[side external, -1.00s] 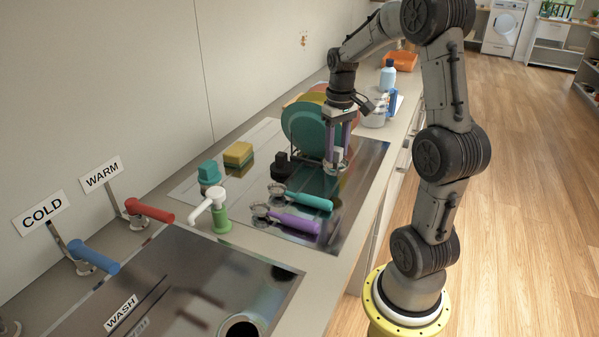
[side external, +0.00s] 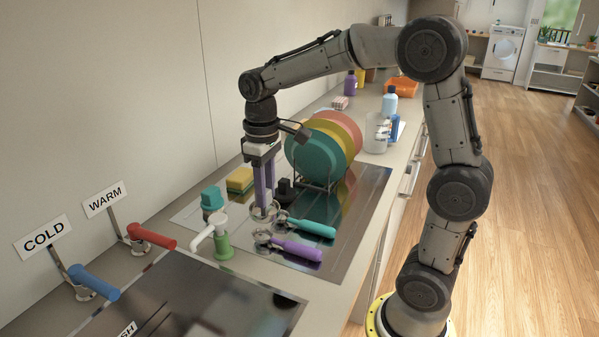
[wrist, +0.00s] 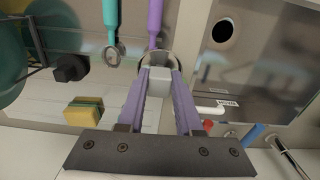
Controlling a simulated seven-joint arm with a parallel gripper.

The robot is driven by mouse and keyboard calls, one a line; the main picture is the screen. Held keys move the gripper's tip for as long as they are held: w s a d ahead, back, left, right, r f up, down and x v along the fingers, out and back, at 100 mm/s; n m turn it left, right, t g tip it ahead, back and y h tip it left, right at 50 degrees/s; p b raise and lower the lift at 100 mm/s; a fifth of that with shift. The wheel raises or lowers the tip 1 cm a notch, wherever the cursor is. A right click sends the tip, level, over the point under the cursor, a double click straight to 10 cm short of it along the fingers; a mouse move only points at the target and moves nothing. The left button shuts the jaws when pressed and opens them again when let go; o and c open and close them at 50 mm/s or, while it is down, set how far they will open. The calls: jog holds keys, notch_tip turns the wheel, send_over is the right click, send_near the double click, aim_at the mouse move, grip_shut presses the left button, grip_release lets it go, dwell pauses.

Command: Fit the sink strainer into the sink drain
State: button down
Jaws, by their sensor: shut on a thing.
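My gripper (side external: 264,205) points down over the steel counter sheet, with purple fingers shut on the grey block-shaped grip of the round metal sink strainer (side external: 264,214). In the wrist view my gripper (wrist: 160,88) shows the strainer's round rim (wrist: 158,57) beyond the fingertips. The strainer's underside is hidden, and I cannot tell how far it is above the sheet. The sink drain (wrist: 222,32) is a dark round hole in the steel basin, to the upper right of the strainer in the wrist view. The drain is not clear in the side view.
Teal-handled (side external: 311,228) and purple-handled (side external: 297,250) tools lie close beside the strainer. A white tap with a green base (side external: 222,245) stands between it and the basin (side external: 185,295). A plate rack (side external: 320,178), sponge (side external: 240,180) and black block (side external: 285,187) are nearby.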

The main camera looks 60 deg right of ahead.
jog(key=s+a+n, duration=0.2)
jog(key=a+n, duration=0.1)
jog(key=a, duration=0.7)
jog(key=s+a+n, duration=0.2)
jog(key=a+n, duration=0.1)
jog(key=a, duration=0.7)
notch_tip(320, 180, down, 20)
jog(key=shift+a+f, duration=0.15)
jog(key=shift+f, duration=0.05)
jog(key=shift+n, duration=0.3)
jog(key=shift+s+d+f+n, duration=0.1)
jog(key=shift+d+f+n, duration=0.05)
jog(key=shift+f+n, duration=1)
jog(key=shift+s+d+f+n, duration=0.15)
jog(key=shift+f+n, duration=0.7)
jog(key=shift+n, duration=0.6)
jog(key=shift+f, duration=1.45)
jog(key=shift+w, duration=0.1)
